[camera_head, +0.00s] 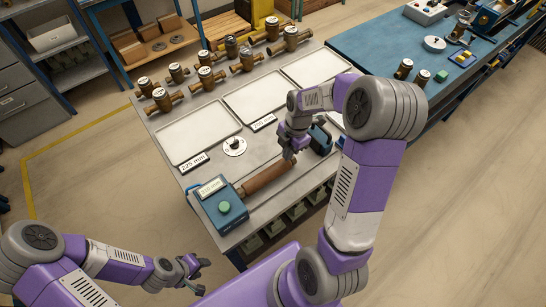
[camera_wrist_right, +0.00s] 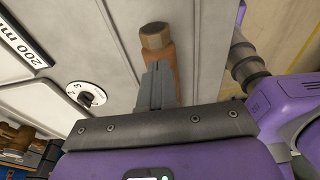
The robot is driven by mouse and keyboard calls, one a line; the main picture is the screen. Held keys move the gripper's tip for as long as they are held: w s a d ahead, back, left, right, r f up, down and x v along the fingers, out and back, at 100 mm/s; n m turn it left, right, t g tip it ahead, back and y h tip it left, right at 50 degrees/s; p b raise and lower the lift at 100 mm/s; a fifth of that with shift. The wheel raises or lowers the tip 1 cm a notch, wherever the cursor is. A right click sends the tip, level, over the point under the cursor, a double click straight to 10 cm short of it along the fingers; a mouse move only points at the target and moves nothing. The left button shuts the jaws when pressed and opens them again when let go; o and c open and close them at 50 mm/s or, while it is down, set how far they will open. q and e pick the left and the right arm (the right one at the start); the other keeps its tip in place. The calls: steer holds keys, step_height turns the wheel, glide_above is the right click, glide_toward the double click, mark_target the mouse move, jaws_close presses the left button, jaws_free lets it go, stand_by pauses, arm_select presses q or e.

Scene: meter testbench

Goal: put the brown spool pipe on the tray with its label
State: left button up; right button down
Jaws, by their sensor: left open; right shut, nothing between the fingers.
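The brown spool pipe (camera_head: 266,178) lies on the test bench between a teal box with a green button and a blue fixture. In the right wrist view its end fitting (camera_wrist_right: 156,38) shows beyond my fingers. My right gripper (camera_head: 290,154) is shut and empty, just above the pipe's far end; whether it touches is unclear. In the wrist view its fingers (camera_wrist_right: 156,88) overlap the pipe. White trays lie behind: the left tray (camera_head: 197,135) has a "225 mm" label (camera_head: 194,162), the middle tray (camera_head: 258,98) a label (camera_head: 263,122). My left gripper (camera_head: 192,271) is open and empty.
The teal box (camera_head: 219,203) shows a small display. A round dial (camera_head: 234,146) sits beside it. The blue fixture (camera_head: 320,139) is partly hidden by my right arm. Several brass meters (camera_head: 206,77) stand along the far edge. A "200 mm" label (camera_wrist_right: 22,40) shows in the wrist view.

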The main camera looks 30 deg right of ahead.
mark_target(261, 179)
steer(key=a, duration=0.7)
steer(key=s+a, duration=0.1)
steer(key=a, duration=0.3)
steer(key=shift+f+p, duration=0.3)
steer(key=shift+p, duration=0.05)
steer(key=shift+f+b, duration=0.45)
steer(key=shift+f, duration=0.05)
steer(key=shift+s, duration=0.2)
steer(key=shift+f, duration=0.1)
steer(key=shift+d, duration=0.1)
